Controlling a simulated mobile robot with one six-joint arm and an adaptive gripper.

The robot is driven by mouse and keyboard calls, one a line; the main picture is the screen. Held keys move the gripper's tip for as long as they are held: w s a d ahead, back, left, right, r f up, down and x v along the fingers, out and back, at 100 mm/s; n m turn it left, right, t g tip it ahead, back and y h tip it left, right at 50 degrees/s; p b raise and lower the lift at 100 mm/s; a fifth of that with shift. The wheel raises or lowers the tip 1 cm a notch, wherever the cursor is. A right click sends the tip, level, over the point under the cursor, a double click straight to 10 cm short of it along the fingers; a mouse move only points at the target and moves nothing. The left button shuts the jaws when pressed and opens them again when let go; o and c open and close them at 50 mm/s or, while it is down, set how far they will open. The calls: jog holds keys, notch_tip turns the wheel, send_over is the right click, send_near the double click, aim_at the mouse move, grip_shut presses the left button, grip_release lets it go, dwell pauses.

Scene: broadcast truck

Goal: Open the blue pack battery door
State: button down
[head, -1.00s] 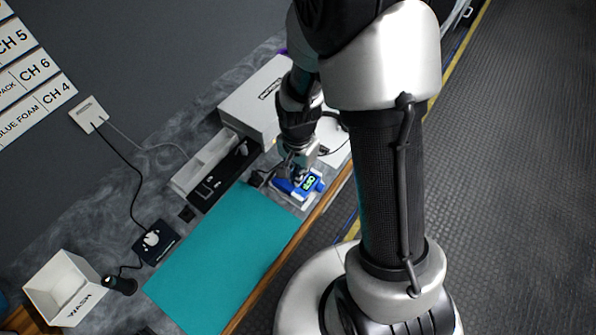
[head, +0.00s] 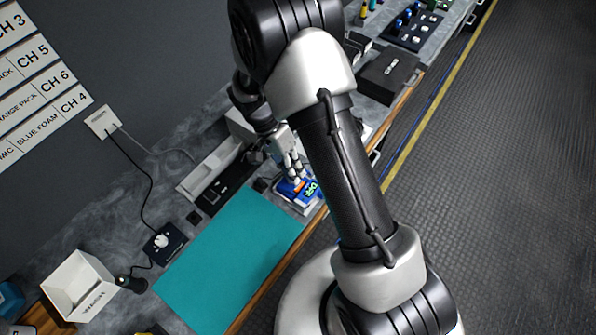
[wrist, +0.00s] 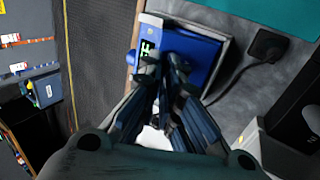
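The blue pack (head: 311,194) lies at the front edge of the bench, beyond the teal mat, with a lit green display on one side. In the wrist view the blue pack (wrist: 206,52) sits in a pale frame, its display at its left end. My gripper (head: 297,175) is right over the pack, pointing down. In the wrist view the fingertips of my gripper (wrist: 171,66) are together in front of the blue face, with nothing seen between them. The fingers cover part of the pack. I cannot make out the battery door or whether the fingertips touch the pack.
The teal mat (head: 228,258) is clear. A black panel (head: 221,188) and a long pale box stand behind the pack. A white bin (head: 78,286) is at the near left. A black case (head: 389,75) lies farther along the bench. A black puck with a cable (wrist: 268,44) lies close to the pack.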

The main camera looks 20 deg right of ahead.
jog(key=w+g+h, duration=0.1)
jog(key=a+g+h+b, duration=0.1)
jog(key=g, duration=0.1)
jog(key=shift+w+a+r, duration=0.1)
jog(key=shift+w, duration=0.25)
jog(key=shift+w+a+g+h+b, duration=0.4)
jog(key=shift+g+h+b, duration=0.4)
jog(key=shift+b, duration=0.3)
jog(key=shift+w+a+r+g+h+b, duration=0.25)
jog(key=shift+w+g+h+b, duration=0.35)
jog(key=shift+b, duration=0.5)
jog(key=shift+s, duration=0.15)
jog(key=c, duration=1.8)
grip_release()
jog(key=shift+r, duration=0.15)
